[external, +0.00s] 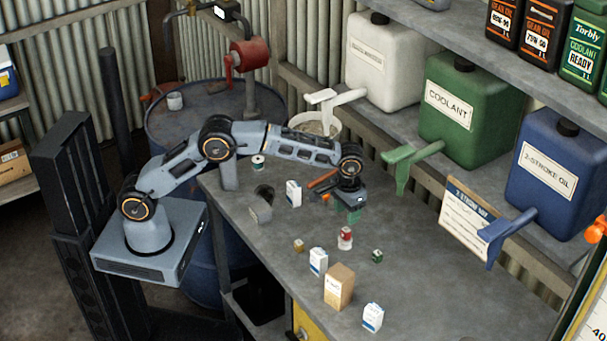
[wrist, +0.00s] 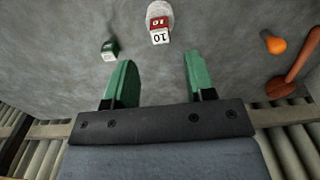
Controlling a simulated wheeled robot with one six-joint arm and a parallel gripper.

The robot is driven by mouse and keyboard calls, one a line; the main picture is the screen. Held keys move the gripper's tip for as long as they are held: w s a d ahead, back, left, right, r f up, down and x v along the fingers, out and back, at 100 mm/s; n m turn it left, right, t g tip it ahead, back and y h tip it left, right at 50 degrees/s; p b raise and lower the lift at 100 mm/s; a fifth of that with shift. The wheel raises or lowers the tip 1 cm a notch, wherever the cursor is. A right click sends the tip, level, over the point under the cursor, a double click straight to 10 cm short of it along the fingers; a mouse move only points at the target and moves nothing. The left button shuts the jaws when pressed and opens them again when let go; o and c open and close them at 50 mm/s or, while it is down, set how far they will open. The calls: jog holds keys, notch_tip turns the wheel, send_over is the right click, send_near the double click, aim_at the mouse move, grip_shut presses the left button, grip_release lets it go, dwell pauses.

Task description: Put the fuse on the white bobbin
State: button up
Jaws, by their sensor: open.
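A small red and white block marked 10, which looks like the fuse (wrist: 158,28), shows at the top centre of the wrist view. In the external view this red and white fuse (external: 345,239) stands on the bench in front of my gripper. A pale rounded thing, perhaps the white bobbin (wrist: 160,6), shows right behind it, cut by the frame's top edge. The two overlap in view; I cannot tell whether one rests on the other. My gripper (wrist: 156,82) has its green fingers apart with nothing between them. It hangs over the bench in the external view (external: 348,215).
A small green box (external: 377,256) stands right of the fuse. Several cartons, including a tan one (external: 339,287), stand nearer the front. An orange thing (wrist: 277,45) and a brown handle (wrist: 295,75) lie beside my gripper. Shelved jugs, including a green one (external: 468,110), line the back.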

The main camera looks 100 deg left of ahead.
aim_at(346, 230)
jog(key=s+d+r+m+t, duration=0.1)
jog(key=s+d+r+m, duration=0.3)
jog(key=s+r, duration=0.6)
jog(key=s+d+m+t, duration=0.1)
jog(key=s+d+m, duration=0.1)
jog(key=s, duration=0.9)
jog(key=s+d+m+t, duration=0.2)
jog(key=s+d+m, duration=0.1)
jog(key=s, duration=0.8)
jog(key=shift+s+d+f+t, duration=0.35)
jog(key=shift+d+f, duration=0.1)
jog(key=shift+d, duration=0.35)
